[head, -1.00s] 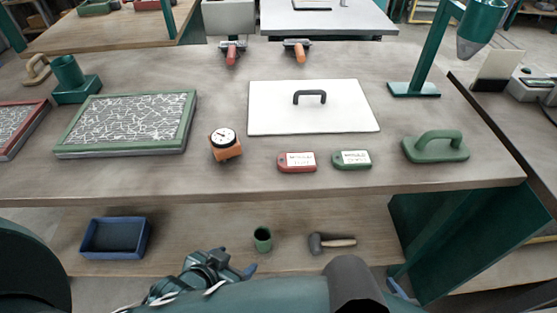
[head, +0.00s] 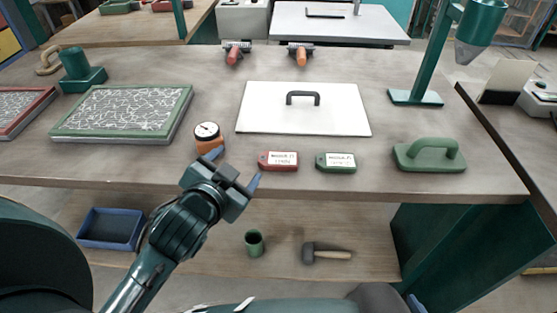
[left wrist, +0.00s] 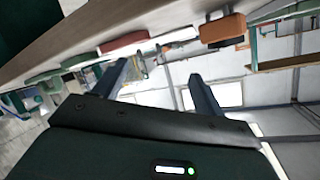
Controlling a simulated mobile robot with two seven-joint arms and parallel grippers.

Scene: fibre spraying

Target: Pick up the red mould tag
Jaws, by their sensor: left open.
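The red mould tag (head: 278,161) lies flat near the front edge of the workbench, its white label facing up. In the left wrist view a red piece at the bench edge (left wrist: 124,43) looks like the same tag, seen edge-on. A green mould tag (head: 336,162) lies just right of it. My left gripper (head: 235,168) is open and empty, at the bench's front edge, left of the red tag and apart from it. Its two fingers show in the left wrist view (left wrist: 158,88). My right gripper is not in view.
A round dial gauge on an orange base (head: 208,138) stands close behind my left gripper. A white board with a black handle (head: 265,120) lies behind the tags. A green handled float (head: 430,156) is at right. A blue bin (head: 112,230), a green cup and a mallet sit on the lower shelf.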

